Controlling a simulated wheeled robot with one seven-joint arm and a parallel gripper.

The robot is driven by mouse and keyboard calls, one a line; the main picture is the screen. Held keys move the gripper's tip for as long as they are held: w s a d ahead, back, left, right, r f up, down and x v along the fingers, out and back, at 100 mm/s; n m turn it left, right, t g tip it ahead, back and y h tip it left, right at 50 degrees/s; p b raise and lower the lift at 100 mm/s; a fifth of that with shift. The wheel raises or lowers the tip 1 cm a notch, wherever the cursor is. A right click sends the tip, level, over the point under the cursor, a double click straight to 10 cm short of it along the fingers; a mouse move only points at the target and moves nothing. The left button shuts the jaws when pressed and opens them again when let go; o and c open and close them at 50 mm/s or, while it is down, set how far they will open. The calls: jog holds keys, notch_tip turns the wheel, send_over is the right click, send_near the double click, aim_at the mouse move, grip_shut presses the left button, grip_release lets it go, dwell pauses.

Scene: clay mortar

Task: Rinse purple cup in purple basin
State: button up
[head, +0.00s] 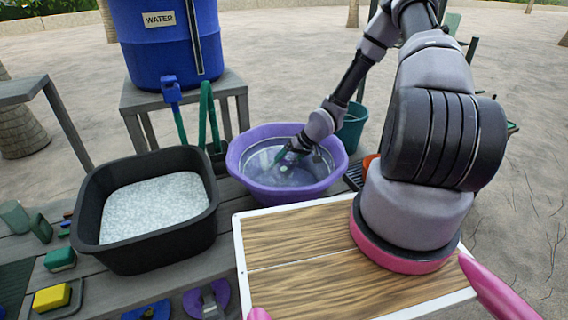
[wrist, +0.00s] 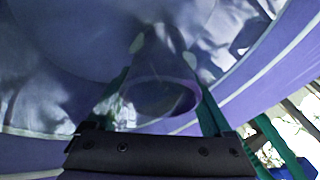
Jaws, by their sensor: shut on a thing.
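The purple basin (head: 238,158) holds water and stands on the grey slatted bench, in the middle of the head view. My gripper (head: 290,156) reaches down into the basin from the upper right. In the wrist view my gripper (wrist: 165,95) has its two green fingers on either side of the purple cup (wrist: 162,92), shut on it. The cup is in the basin's water, its rim towards the wrist camera and its far part blurred by the water. In the head view the cup is mostly hidden by the hand. The basin wall (wrist: 262,62) also shows in the wrist view.
A black tub (head: 110,255) of white grains stands left of the basin. A blue water barrel (head: 165,40) with a tap stands behind on a grey stand. A teal bucket (head: 352,128) is behind right. A wooden board (head: 300,275) is in front. A yellow sponge (head: 51,298) lies front left.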

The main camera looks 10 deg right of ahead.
jog(key=shift+f, duration=0.15)
jog(key=shift+f, duration=0.4)
jog(key=shift+r, duration=0.15)
jog(key=shift+a, duration=0.65)
jog(key=shift+d, duration=1.3)
jog(key=shift+a, duration=1.3)
jog(key=shift+d, duration=0.65)
